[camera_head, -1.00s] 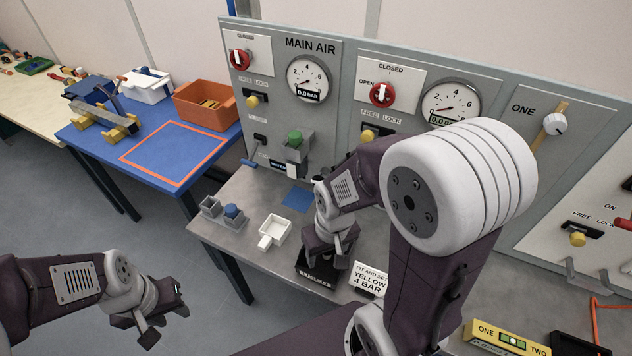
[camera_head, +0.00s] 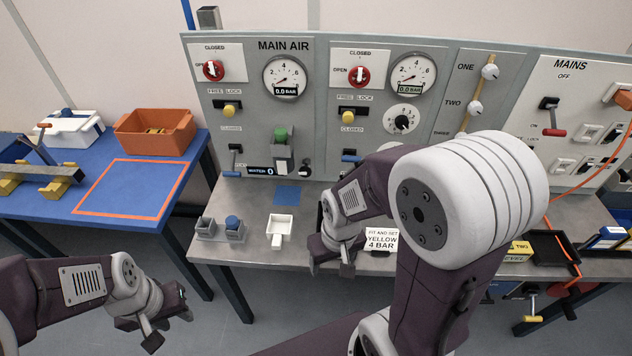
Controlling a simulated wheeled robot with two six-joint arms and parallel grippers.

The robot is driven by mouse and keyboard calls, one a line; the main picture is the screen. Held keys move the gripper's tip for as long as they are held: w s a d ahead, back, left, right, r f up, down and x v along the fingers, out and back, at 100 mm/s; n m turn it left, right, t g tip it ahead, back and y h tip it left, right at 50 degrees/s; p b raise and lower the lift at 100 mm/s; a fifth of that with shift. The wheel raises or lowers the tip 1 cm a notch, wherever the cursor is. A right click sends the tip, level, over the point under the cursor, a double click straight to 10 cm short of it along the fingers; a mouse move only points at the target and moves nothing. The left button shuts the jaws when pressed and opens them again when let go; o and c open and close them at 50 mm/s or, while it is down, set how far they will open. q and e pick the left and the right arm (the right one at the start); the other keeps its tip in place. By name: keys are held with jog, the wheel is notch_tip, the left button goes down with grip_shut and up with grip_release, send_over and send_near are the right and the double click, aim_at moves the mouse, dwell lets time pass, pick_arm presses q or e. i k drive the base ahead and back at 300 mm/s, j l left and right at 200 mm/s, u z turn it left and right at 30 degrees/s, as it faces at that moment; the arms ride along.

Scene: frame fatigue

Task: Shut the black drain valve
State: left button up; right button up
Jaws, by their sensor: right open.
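A small black round fitting (camera_head: 306,171) sits low on the panel, right of the grey unit (camera_head: 283,155) with the green knob (camera_head: 281,133). It may be the black drain valve; it is too small to read its position. A "WATER 0" display (camera_head: 262,170) is left of that unit. My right gripper (camera_head: 331,266) is open and empty, low over the bench in front of the panel, right of the white scoop-shaped tray (camera_head: 281,228). My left gripper (camera_head: 167,327) is open and empty, out over the floor at the lower left, away from the panel.
Two blue-handled levers (camera_head: 231,174) hang low on the panel. Red knobs (camera_head: 213,70) and gauges (camera_head: 287,77) are above. My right arm hides part of the panel.

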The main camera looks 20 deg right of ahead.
aim_at(304, 171)
jog(key=i+j+z, duration=0.2)
jog(key=j+z, duration=0.65)
jog(key=j, duration=0.2)
jog(key=i+j+z, duration=0.1)
jog(key=j+z, duration=0.35)
jog(key=j, duration=0.15)
jog(key=k+j+z, duration=0.1)
jog(key=j+z, duration=0.35)
jog(key=k+j+z, duration=0.2)
jog(key=j+z, duration=0.2)
jog(key=j, duration=0.25)
jog(key=i+j+z, duration=0.1)
jog(key=j+z, duration=0.5)
jog(key=j, duration=0.2)
jog(key=i, duration=0.05)
